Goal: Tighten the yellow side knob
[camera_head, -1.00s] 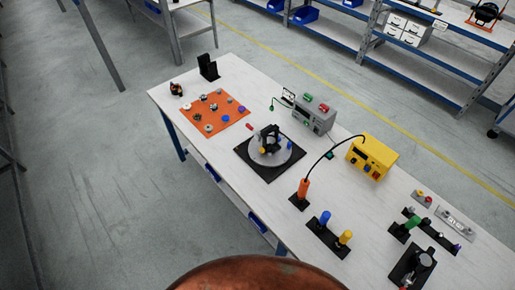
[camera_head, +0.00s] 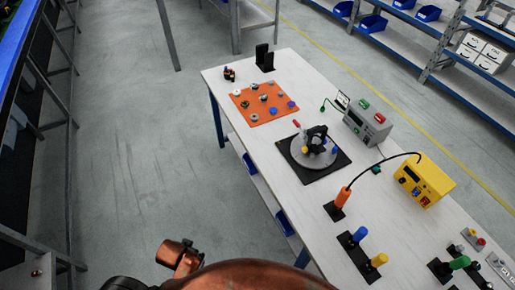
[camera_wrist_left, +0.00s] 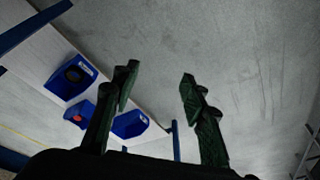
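A round grey turntable (camera_head: 299,160) on a black square base (camera_head: 339,162) stands mid-table in the head view. A black par-can fixture (camera_head: 315,137) sits on it, with a small yellow knob (camera_head: 305,150) at its lower left, a red part (camera_head: 296,125) at its upper left and a blue part (camera_head: 334,151) at its right. My left gripper (camera_wrist_left: 158,90) shows in the left wrist view with its two fingers wide apart and nothing between them. It is away from the fixture, over the floor beside the table. My right gripper is not in view.
The white table (camera_head: 235,76) holds an orange mat (camera_head: 244,112) with small parts, a grey box (camera_head: 368,124), a yellow box (camera_head: 424,183), an orange-handled tool (camera_head: 343,197) and blue (camera_head: 360,234) and yellow (camera_head: 379,260) handles. Blue bins (camera_wrist_left: 70,77) show under the table in the left wrist view.

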